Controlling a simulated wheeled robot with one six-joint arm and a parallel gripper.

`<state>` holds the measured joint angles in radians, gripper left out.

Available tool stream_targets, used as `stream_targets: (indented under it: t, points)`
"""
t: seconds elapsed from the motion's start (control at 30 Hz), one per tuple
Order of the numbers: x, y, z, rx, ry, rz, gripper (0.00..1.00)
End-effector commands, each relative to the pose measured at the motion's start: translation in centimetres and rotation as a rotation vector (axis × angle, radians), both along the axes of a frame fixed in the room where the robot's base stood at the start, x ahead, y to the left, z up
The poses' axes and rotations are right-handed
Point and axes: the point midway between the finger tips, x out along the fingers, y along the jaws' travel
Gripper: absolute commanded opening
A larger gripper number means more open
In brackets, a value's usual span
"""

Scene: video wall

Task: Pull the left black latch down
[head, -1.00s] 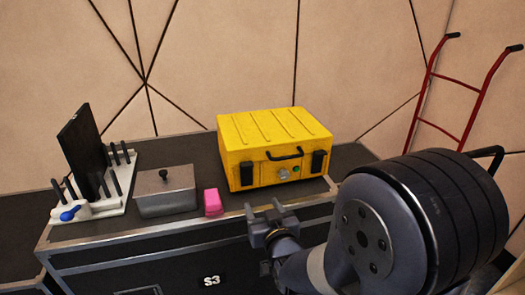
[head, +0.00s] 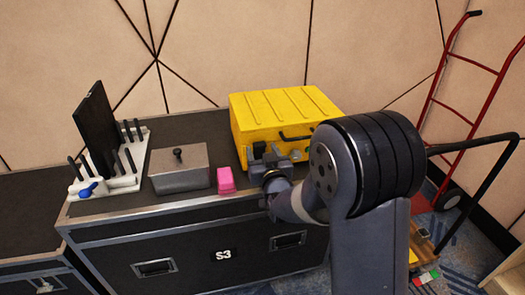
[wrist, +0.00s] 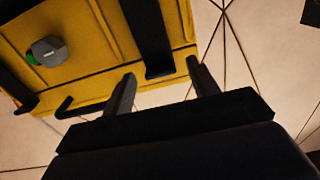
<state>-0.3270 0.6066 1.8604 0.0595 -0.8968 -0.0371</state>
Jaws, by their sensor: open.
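The yellow case (head: 285,110) stands on the black flight case, its front facing me. In the wrist view, the left black latch (wrist: 150,35) is a dark bar on the yellow front. My gripper (head: 268,163) is open just in front of this latch and partly hides it in the head view. In the wrist view its two fingertips (wrist: 161,70) lie on either side of the latch's end; I cannot tell whether they touch it. The other latch (wrist: 12,86) shows at the left edge of the wrist view.
The case's black handle (wrist: 65,106) and grey lock (wrist: 47,50) with a green part are near my gripper. A pink block (head: 226,181), grey lidded box (head: 180,172) and white rack (head: 125,180) stand left. A red hand truck (head: 450,110) is right.

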Motion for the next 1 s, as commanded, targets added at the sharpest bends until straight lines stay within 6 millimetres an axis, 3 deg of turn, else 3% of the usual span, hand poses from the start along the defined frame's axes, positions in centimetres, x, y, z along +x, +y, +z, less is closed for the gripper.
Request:
stream_targets:
  t: [0.37, 1.0]
  points:
    - [0.44, 0.11, 0.01, 0.000, 0.000, 0.000, 0.55]
    - [0.42, 0.10, 0.02, 0.000, 0.000, 0.000, 0.02]
